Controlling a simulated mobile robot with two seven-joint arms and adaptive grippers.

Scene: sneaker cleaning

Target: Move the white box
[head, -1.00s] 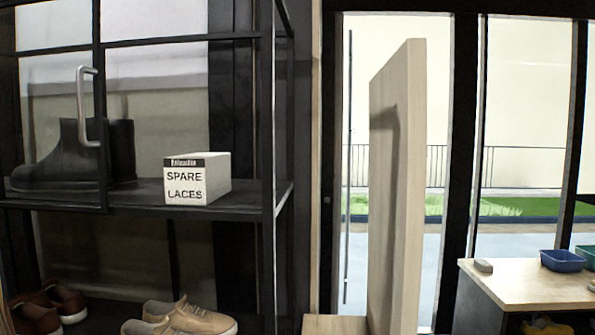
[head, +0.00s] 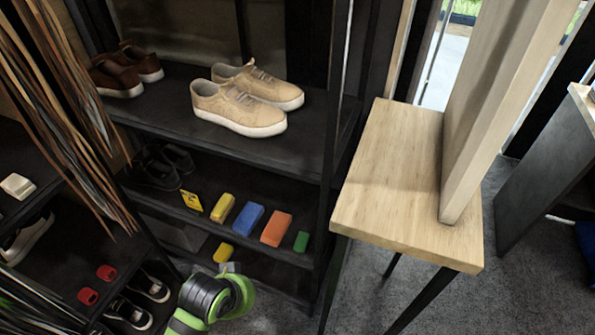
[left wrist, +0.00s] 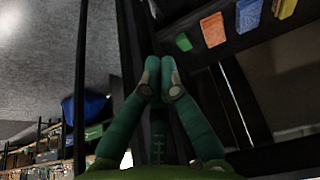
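A green and black part of my arm shows at the bottom of the head view. My right gripper is not in view.
The black rack holds tan sneakers (head: 245,100), brown shoes (head: 127,70) and several coloured blocks, including a blue one (head: 246,220). A wooden table (head: 385,185) with an upright panel (head: 490,95) stands right of it. Laces (head: 65,110) hang at left. Grey floor is open below.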

